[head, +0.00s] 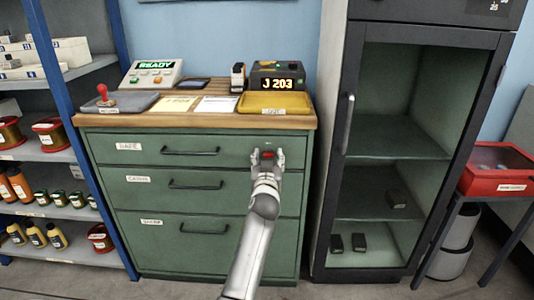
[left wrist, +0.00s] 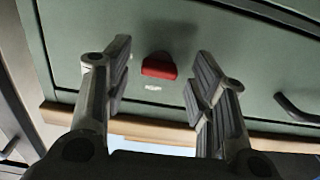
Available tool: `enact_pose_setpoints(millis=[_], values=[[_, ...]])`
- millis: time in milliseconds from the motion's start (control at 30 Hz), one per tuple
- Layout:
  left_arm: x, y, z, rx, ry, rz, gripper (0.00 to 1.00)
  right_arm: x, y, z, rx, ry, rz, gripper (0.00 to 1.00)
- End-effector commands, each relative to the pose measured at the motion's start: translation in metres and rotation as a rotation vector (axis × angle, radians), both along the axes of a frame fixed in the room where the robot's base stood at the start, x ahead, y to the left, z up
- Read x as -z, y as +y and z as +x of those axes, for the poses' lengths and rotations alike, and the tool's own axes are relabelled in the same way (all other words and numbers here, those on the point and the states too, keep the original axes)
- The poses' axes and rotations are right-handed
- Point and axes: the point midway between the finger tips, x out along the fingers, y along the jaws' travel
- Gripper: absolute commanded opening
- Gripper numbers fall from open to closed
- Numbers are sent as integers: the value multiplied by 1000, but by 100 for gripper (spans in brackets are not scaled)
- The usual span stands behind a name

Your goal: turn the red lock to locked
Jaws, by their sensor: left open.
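The red lock (head: 268,154) is a small knob on the right part of the green cabinet's top drawer (head: 222,151). It also shows in the left wrist view (left wrist: 159,67) as a short red bar lying roughly level in the picture, with a small pale mark beside it. My left gripper (head: 267,160) is in front of the lock. In the left wrist view its fingers (left wrist: 163,58) are apart, one on each side of the lock, with visible gaps and nothing held. My right gripper is not in view.
The wooden countertop (head: 200,119) above holds a yellow tray (head: 276,104), a J 203 display unit (head: 277,76) and a READY panel (head: 153,73). The top drawer's dark handle (head: 190,152) is left of the gripper. A dark-framed glass cabinet (head: 352,110) stands close on the right.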

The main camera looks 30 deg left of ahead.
Motion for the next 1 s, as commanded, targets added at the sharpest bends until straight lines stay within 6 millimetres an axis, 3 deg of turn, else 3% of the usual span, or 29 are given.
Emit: enact_pose_setpoints(millis=[400, 800, 1000], values=[[0, -2, 0, -1, 0, 0, 52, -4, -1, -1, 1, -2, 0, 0], [0, -1, 0, -1, 0, 0, 0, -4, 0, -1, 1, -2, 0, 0], [0, -2, 0, -1, -4, -7, 0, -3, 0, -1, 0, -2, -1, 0]])
